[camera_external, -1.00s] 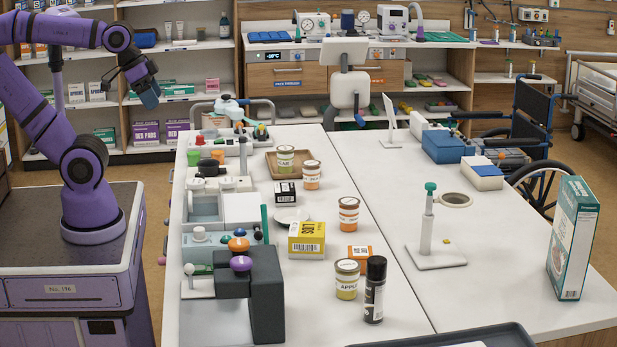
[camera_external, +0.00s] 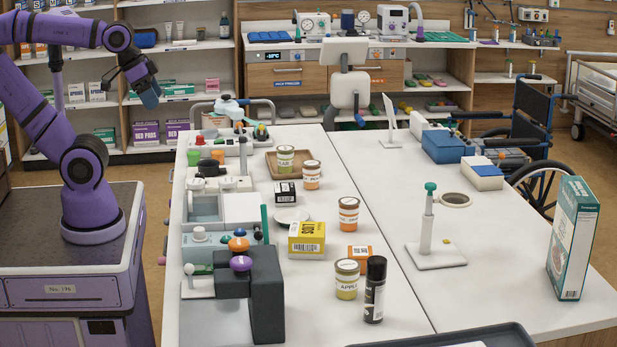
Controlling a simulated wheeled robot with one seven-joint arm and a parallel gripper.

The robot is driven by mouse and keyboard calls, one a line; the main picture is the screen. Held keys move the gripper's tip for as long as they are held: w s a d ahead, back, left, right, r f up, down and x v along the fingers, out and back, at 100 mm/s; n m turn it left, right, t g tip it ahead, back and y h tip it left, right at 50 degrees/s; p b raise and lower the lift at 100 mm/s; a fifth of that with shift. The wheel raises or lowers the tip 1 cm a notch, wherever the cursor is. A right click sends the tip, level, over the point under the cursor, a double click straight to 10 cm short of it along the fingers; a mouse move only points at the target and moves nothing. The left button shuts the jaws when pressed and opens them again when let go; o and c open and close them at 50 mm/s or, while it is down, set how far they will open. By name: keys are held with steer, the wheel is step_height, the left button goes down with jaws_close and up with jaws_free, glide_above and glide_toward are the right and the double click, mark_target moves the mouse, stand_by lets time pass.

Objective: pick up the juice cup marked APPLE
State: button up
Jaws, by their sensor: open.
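The juice cup marked APPLE (camera_external: 347,280) stands upright on the white table near its front. It has a white lid, a white label and yellowish contents. A black spray can or bottle (camera_external: 375,290) stands close at its right. My gripper (camera_external: 148,95) is open and empty at the upper left, in front of the shelves and far from the cup. Other lidded cups stand on the table: one with orange contents (camera_external: 348,212), another orange one (camera_external: 311,175), and a greenish one (camera_external: 285,159) on a wooden tray (camera_external: 271,166). Their labels are hard to read.
A yellow box (camera_external: 307,237) and an orange-white box (camera_external: 360,253) lie behind the APPLE cup. A dark grey block device (camera_external: 266,295) stands to its left. A dark tray (camera_external: 510,338) is at the front edge.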

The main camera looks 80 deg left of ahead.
steer(key=shift+o, duration=0.8)
